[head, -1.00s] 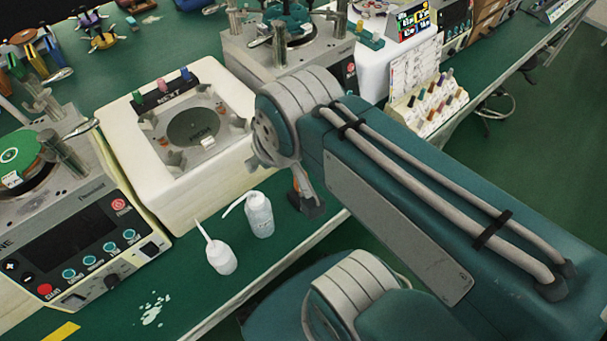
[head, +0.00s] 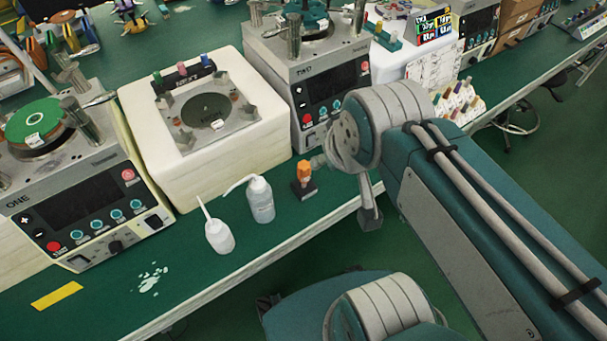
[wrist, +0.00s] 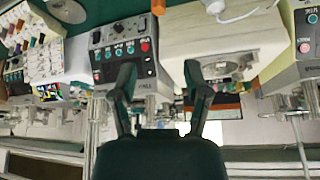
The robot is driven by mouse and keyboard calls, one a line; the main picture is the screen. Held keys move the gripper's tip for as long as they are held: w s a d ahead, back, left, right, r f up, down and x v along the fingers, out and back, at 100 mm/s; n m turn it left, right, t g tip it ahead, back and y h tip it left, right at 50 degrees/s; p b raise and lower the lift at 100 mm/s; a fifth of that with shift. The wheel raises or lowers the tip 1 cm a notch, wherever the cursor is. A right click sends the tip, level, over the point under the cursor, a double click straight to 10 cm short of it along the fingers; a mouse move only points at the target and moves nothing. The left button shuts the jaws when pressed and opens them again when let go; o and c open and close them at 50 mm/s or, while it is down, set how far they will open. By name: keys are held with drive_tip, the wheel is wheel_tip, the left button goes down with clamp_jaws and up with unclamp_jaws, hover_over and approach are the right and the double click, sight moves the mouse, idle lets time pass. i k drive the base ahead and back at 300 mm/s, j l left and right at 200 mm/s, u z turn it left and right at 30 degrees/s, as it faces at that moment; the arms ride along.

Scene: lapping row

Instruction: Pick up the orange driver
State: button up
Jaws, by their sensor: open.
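The orange driver (head: 304,171) stands upright in a small dark base on the green bench, right of the white bottles, in the head view. In the wrist view, which looks upside down, a small orange piece at the top edge appears to be the same driver (wrist: 158,6). My gripper (wrist: 161,92) shows its two dark fingers spread apart with nothing between them. In the head view my arm's end is just right of the driver, apart from it; the fingers are largely hidden there.
Two white squeeze bottles (head: 261,200) stand left of the driver. Lapping machines (head: 330,95) and a white boxy unit (head: 205,150) line the bench behind. A yellow strip (head: 57,296) and a white spill (head: 153,279) lie at the front left. The bench's front edge is close.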

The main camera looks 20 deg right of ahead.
sight(304, 173)
drive_tip(key=i+l+u, duration=0.15)
drive_tip(key=l+u, duration=0.25)
drive_tip(key=l, duration=0.15)
drive_tip(key=l+u, duration=0.4)
drive_tip(key=l, duration=0.15)
drive_tip(key=l+u, duration=0.35)
drive_tip(key=l, duration=0.2)
